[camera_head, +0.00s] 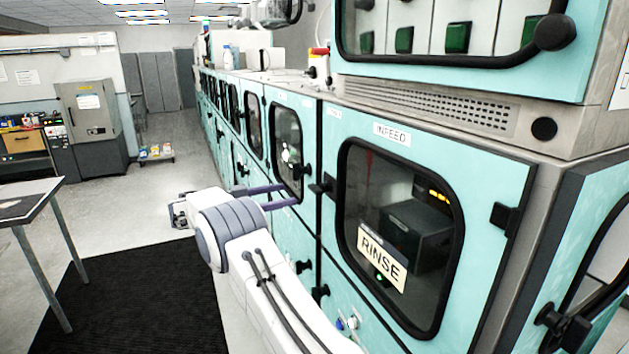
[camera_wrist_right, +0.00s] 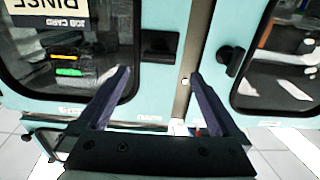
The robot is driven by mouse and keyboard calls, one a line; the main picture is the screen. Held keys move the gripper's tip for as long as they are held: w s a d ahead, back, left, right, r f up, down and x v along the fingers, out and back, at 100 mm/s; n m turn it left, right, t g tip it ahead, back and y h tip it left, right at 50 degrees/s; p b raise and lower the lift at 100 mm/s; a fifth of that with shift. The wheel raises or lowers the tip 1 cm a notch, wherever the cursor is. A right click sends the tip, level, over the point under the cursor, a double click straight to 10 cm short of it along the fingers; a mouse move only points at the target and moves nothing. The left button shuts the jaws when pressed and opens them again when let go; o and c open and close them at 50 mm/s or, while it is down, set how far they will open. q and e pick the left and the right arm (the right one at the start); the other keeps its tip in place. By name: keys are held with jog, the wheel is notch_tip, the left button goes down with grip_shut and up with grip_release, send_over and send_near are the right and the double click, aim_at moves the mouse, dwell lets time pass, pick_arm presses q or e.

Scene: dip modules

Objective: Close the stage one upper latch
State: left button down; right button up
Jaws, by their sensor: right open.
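My right gripper (camera_head: 290,194) reaches in front of the teal machine doors, its two purple fingers apart and empty. In the right wrist view, which looks upside down, the open gripper (camera_wrist_right: 160,74) points at the door seam. A black latch handle (camera_wrist_right: 230,61) sits on the door beside the right finger, apart from it. It also shows at the edge of the door left of the infeed door in the head view (camera_head: 304,171). A black block (camera_wrist_right: 160,44) on the infeed door lies between the finger lines. Which fitting is the stage one upper latch is unclear. My left gripper is out of view.
The infeed door (camera_head: 480,172) has a window with a RINSE card (camera_head: 381,258). A lower latch (camera_head: 303,267) sits below. A dark mat (camera_head: 140,315) and a table (camera_head: 30,205) stand at left.

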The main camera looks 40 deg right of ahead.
aim_at(311, 189)
jog(key=p+x, duration=0.1)
jog(key=x, duration=0.2)
jog(key=p+x, duration=0.4)
jog(key=x, duration=0.1)
jog(key=shift+d+r, duration=0.25)
jog(key=shift+s+d+f, duration=0.2)
jog(key=shift+d, duration=0.45)
